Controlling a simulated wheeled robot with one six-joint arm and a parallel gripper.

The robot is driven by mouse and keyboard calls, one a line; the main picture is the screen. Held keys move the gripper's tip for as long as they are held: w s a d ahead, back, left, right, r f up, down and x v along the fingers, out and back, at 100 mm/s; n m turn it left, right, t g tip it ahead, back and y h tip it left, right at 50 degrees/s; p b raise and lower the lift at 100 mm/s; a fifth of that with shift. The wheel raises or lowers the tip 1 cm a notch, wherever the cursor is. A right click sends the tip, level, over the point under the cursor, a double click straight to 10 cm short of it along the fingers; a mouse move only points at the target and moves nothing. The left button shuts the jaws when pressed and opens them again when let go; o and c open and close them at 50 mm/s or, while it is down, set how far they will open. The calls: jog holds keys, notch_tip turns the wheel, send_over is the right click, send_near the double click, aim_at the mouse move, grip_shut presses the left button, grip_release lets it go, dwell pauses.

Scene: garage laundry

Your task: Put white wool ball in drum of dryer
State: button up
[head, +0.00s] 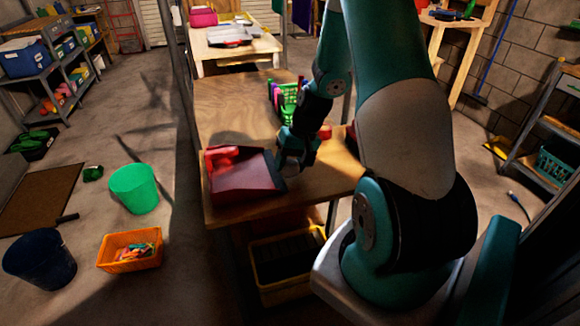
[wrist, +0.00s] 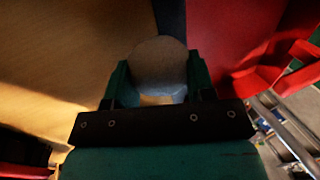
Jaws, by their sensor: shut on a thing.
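My gripper (head: 292,158) is low over the wooden workbench, just right of a red dustpan. In the wrist view, its two dark green fingers (wrist: 158,88) are shut on a round, dull greyish-white ball (wrist: 160,62), which I take to be the white wool ball. The ball sits between the fingers, with the bench top behind it. In the head view the ball is hard to make out at the gripper. I cannot make out the dryer or its drum in either view.
The red dustpan (head: 238,178) lies on the workbench (head: 222,118), close to my gripper. Green and pink baskets (head: 288,103) stand behind. An orange basket (head: 130,254), green bucket (head: 135,188) and dark blue bucket (head: 40,262) stand on the floor at left.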

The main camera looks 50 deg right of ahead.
jog(key=shift+f, duration=0.6)
jog(key=shift+f, duration=0.1)
jog(key=o, duration=0.9)
